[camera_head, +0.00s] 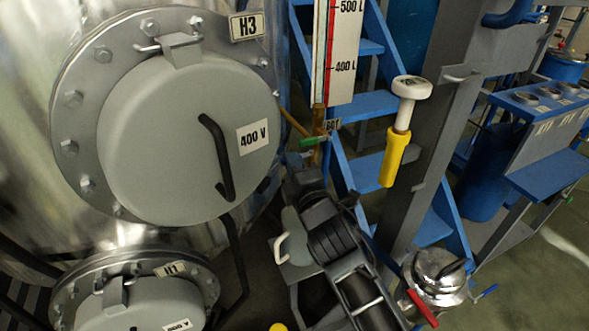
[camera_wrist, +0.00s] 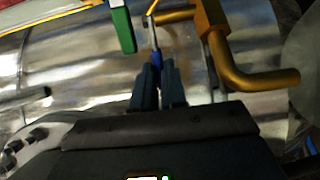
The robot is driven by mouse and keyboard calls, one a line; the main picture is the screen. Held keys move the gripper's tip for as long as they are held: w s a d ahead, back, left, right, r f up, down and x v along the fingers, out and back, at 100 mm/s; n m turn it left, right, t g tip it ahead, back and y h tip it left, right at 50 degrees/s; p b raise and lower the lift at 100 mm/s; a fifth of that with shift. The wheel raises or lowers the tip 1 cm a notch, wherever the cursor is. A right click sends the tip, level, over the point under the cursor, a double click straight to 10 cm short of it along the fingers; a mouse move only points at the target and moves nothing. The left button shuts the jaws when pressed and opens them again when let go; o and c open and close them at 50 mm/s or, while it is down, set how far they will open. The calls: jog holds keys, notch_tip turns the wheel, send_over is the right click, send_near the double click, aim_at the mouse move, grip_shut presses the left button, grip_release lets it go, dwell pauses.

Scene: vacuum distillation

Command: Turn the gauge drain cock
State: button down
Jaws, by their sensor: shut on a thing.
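The level gauge (camera_head: 320,55) stands upright beside the tank. A green-handled lever (camera_head: 312,141) shows at its lower end, and also in the wrist view (camera_wrist: 122,30). A brass fitting with a bent pipe (camera_wrist: 245,75) is at the right in the wrist view. A thin lever with a blue grip (camera_wrist: 155,62), apparently the drain cock's handle, runs down from the brass fitting between my fingers. My gripper (camera_wrist: 158,82) is shut on this blue grip, below the green lever. In the head view my gripper (camera_head: 305,180) is dark and small, and the blue grip cannot be made out.
The steel tank with a round grey hatch (camera_head: 180,140) is close at the left. Blue stairs (camera_head: 365,105) and a grey post (camera_head: 425,130) stand behind the gauge. A yellow-and-white handled device (camera_head: 398,135) is right of it. A steel vessel (camera_head: 435,278) stands lower right.

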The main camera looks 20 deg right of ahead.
jog(key=h+b, duration=0.1)
jog(key=b, duration=0.2)
jog(key=w+m+h+b, duration=0.1)
jog(key=b, duration=0.2)
jog(key=m+h+b, duration=0.1)
jog(key=h+b, duration=0.1)
jog(key=b, duration=0.1)
jog(key=shift+w+a+f+g, duration=0.25)
jog(key=shift+a+f+g, duration=0.15)
jog(key=shift+w+m+g+h+b, duration=0.3)
jog(key=shift+m+h+b, duration=0.45)
jog(key=shift+b, duration=0.45)
jog(key=shift+w+r+m+g+h+b, duration=0.15)
jog(key=shift+w+m+g+h+b, duration=0.2)
jog(key=shift+m+g+h+b, duration=0.45)
jog(key=shift+r+h, duration=0.1)
jog(key=shift+h, duration=0.35)
jog(key=c, duration=1.2)
grip_release()
jog(key=shift+r, duration=0.1)
